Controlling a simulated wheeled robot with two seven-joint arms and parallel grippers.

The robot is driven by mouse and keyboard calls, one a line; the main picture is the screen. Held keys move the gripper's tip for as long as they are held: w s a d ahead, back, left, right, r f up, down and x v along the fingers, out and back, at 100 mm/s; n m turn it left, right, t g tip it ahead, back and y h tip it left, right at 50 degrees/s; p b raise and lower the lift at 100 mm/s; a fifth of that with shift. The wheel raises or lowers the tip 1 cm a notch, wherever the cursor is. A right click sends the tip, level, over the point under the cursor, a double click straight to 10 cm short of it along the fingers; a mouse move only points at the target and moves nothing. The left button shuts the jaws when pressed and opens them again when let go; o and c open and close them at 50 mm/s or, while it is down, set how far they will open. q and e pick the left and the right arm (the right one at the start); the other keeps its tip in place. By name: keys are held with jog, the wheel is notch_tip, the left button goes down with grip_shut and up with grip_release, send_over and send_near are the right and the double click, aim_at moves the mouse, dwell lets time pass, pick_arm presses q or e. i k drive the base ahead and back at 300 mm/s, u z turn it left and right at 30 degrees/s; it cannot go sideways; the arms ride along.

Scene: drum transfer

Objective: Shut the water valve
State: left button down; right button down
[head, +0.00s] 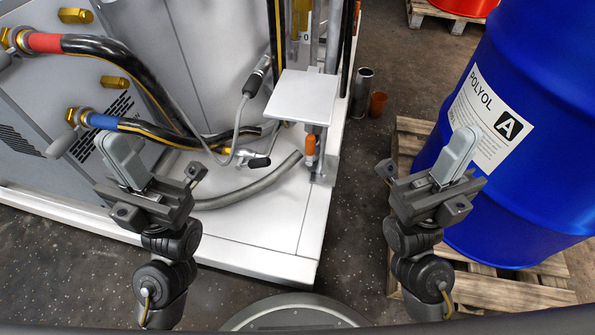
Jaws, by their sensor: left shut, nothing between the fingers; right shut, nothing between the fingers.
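No part in the head view is labelled as a water valve, so I cannot tell for certain which one it is. A brass fitting with a grey-tipped lever (62,145) sits on the machine's left panel, where the blue-banded hose (103,121) joins. A similar brass fitting (17,39) holds the red-banded hose (45,42) at the far left edge. A small orange-handled part (310,146) stands below the white plate. My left gripper (118,150) is shut and empty, right of the blue-banded hose's lever. My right gripper (460,145) is shut and empty, in front of the blue drum.
The blue drum (555,140) labelled POLYOL A stands on a wooden pallet (410,135) at right. A white plate (303,97) juts from the machine's post. A loose grey hose (250,187) lies on the white machine base (270,235). Dark floor between base and pallet is clear.

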aim_at(263, 162)
jog(key=k, duration=0.85)
jog(key=u, duration=0.75)
jog(key=i, duration=1)
